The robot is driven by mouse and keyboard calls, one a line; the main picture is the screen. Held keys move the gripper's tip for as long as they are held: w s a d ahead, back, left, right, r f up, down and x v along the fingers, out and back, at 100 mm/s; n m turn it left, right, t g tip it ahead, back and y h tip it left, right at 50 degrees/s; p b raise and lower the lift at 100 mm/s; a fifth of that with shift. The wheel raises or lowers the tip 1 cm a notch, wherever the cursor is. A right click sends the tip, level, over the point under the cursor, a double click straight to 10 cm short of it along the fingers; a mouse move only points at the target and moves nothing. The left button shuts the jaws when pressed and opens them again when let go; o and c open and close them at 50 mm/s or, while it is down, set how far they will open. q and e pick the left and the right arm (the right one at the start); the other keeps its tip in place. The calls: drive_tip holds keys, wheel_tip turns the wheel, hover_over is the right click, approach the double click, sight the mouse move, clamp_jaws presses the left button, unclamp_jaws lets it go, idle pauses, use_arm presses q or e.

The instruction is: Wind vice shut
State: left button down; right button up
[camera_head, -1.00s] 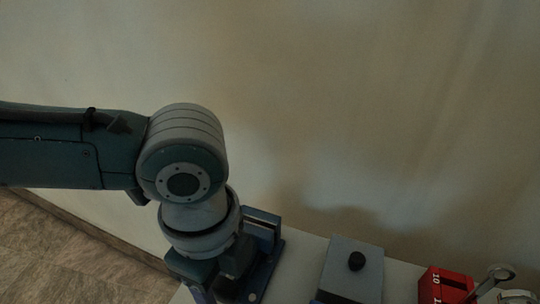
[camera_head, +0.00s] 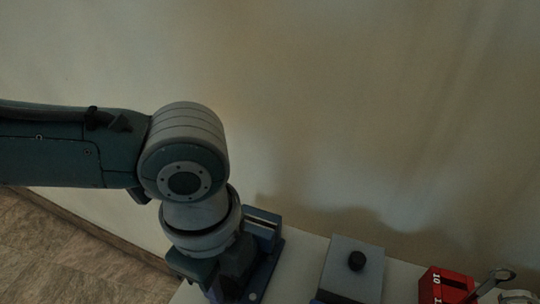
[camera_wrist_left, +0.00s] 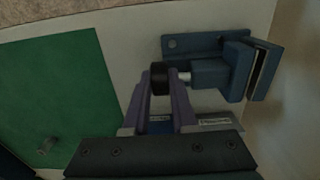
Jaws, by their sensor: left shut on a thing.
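The blue vice (camera_wrist_left: 208,73) is fixed near the table edge in the left wrist view. Its two jaws (camera_wrist_left: 252,70) stand close together at its right end, with a thin pale strip between them. A dark round knob (camera_wrist_left: 159,72) sits at the end of a short metal screw on its left. My left gripper (camera_wrist_left: 161,88) is shut on this knob, one finger on each side. In the head view the vice (camera_head: 263,226) is partly hidden behind my left wrist. My right gripper is not in view.
A green mat (camera_wrist_left: 60,90) lies left of the vice in the wrist view. A wall stands close behind.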

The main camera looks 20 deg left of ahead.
use_arm(q)
drive_tip(key=shift+r, duration=0.1)
drive_tip(key=shift+d+y+p, duration=0.2)
drive_tip(key=shift+y+p, duration=0.4)
drive_tip(key=shift+y, duration=0.1)
drive_tip(key=shift+d+y, duration=0.15)
drive_tip(key=shift+y, duration=0.55)
drive_tip(key=shift+d+f+y, duration=0.1)
drive_tip(key=shift+f+y, duration=0.1)
drive_tip(key=shift+y, duration=0.9)
drive_tip(key=shift+y+b, duration=0.85)
drive_tip(key=shift+y, duration=0.15)
drive_tip(key=c, duration=0.7)
unclamp_jaws()
